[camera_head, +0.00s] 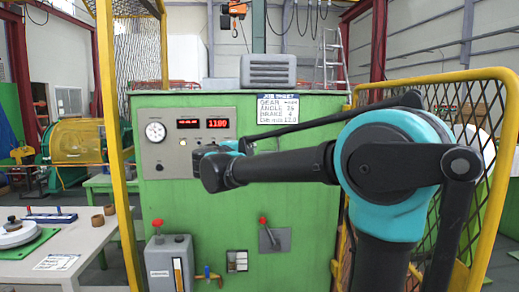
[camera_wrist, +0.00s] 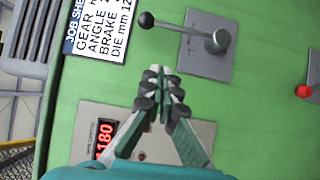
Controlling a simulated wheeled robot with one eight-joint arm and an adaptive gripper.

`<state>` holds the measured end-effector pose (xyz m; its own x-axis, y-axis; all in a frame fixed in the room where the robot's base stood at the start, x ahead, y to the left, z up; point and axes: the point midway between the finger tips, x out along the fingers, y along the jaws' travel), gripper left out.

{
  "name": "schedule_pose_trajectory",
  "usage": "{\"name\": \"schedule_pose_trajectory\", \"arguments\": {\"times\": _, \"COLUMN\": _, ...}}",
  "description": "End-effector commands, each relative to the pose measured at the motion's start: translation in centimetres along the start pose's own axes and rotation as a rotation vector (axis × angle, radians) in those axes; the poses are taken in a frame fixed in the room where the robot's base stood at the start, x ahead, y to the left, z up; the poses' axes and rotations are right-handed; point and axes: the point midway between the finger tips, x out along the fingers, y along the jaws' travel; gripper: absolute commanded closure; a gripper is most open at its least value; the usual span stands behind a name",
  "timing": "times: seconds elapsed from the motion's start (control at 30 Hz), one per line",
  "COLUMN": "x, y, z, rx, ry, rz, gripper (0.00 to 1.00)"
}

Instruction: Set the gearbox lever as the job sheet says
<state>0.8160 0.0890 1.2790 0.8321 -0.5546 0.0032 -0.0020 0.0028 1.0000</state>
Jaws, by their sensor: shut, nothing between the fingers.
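The gearbox lever (camera_wrist: 180,29) has a black ball knob and a metal hub on a grey plate (camera_wrist: 208,66) on the green cabinet. In the wrist view its arm points left, toward the job sheet side. My arm hides it in the head view. My gripper (camera_wrist: 160,72) is shut and empty, below and left of the hub in the wrist view, apart from the lever. The job sheet (camera_head: 285,109) is on the cabinet's top edge; it is cut off in the wrist view (camera_wrist: 95,32). Its GEAR value is too small or cropped to read surely.
The display panel (camera_head: 187,140) with red digits lies left of my arm. A red-knobbed lever (camera_head: 264,223) sits lower on the cabinet. A grey box (camera_head: 170,264) with a red knob stands lower left. A yellow mesh guard (camera_head: 499,150) stands at right, a white table (camera_head: 85,235) at left.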

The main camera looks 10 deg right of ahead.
Motion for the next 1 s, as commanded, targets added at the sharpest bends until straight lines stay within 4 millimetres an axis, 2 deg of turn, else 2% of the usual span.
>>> {"name": "schedule_pose_trajectory", "arguments": {"times": 0.47, "x": 9.2, "y": -0.1, "z": 0.2, "rx": 0.001, "ry": -0.005, "rz": -0.003, "gripper": 1.00}}
{"name": "schedule_pose_trajectory", "arguments": {"times": 0.7, "x": 11.1, "y": -0.2, "z": 2.5, "rx": 0.001, "ry": -0.003, "rz": -0.003, "gripper": 1.00}}
{"name": "schedule_pose_trajectory", "arguments": {"times": 1.0, "x": 11.5, "y": -0.2, "z": 3.0, "rx": 0.001, "ry": -0.001, "rz": -0.003, "gripper": 1.00}}
